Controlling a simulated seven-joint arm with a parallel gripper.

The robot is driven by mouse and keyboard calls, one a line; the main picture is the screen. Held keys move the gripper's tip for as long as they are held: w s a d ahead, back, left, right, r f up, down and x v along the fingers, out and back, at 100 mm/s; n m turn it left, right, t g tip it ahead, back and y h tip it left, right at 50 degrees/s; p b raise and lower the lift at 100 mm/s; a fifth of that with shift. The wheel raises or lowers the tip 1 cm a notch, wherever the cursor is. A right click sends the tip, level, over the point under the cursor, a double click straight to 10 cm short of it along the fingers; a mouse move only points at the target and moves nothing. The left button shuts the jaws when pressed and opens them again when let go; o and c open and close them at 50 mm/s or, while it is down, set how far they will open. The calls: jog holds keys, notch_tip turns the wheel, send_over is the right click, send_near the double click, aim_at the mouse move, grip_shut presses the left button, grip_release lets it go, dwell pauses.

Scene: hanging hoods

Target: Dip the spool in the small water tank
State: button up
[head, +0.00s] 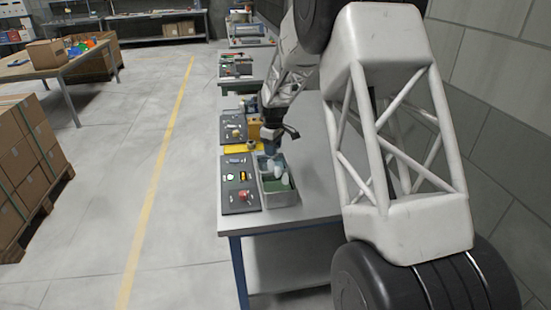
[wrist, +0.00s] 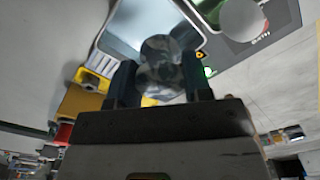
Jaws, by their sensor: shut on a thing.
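My gripper (head: 272,138) is above the bench, over the far end of a small grey open tank (head: 282,203). In the wrist view its two dark fingers (wrist: 158,82) are shut on a rounded, mottled grey thing (wrist: 160,60), which I take to be the spool. The tank's pale interior (wrist: 125,32) shows behind it in the wrist view. In the head view, pale shapes and a green patch show in the tank. The spool's lower end is hard to make out, so I cannot tell whether it touches the water.
A dark control panel (head: 238,184) with a red knob (head: 245,194) stands left of the tank. A yellow part (head: 243,148) lies behind it. More panels line the benches further back. My arm hides the right side. The aisle floor (head: 190,200) at left is clear.

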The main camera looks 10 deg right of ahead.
jog(key=shift+w+r, duration=0.25)
jog(key=shift+w, duration=0.9)
jog(key=shift+f, duration=0.15)
jog(key=shift+f, duration=5.3)
dwell(1.4)
